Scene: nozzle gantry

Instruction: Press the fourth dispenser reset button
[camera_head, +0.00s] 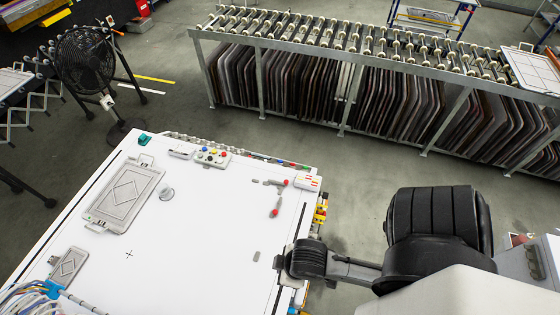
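A small white control box (212,156) with several coloured buttons, among them red, blue and yellow, sits near the back edge of the white panel (190,240). The buttons are too small to read labels, so I cannot tell whether one is the fourth dispenser reset button. A row of small parts (248,153), some coloured, runs along the back edge. A black ribbed arm part, which appears to be mine, reaches from the right to a dark rounded end (306,260) over the panel's right edge. No fingertips can be made out there. My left gripper does not show.
Grey plates (125,198) and (68,266), a round knob (167,193) and red-tipped levers (275,208) are on the panel. Cables (28,298) lie at its lower left. A roller rack (345,50) stands behind; a fan (88,62) is at upper left.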

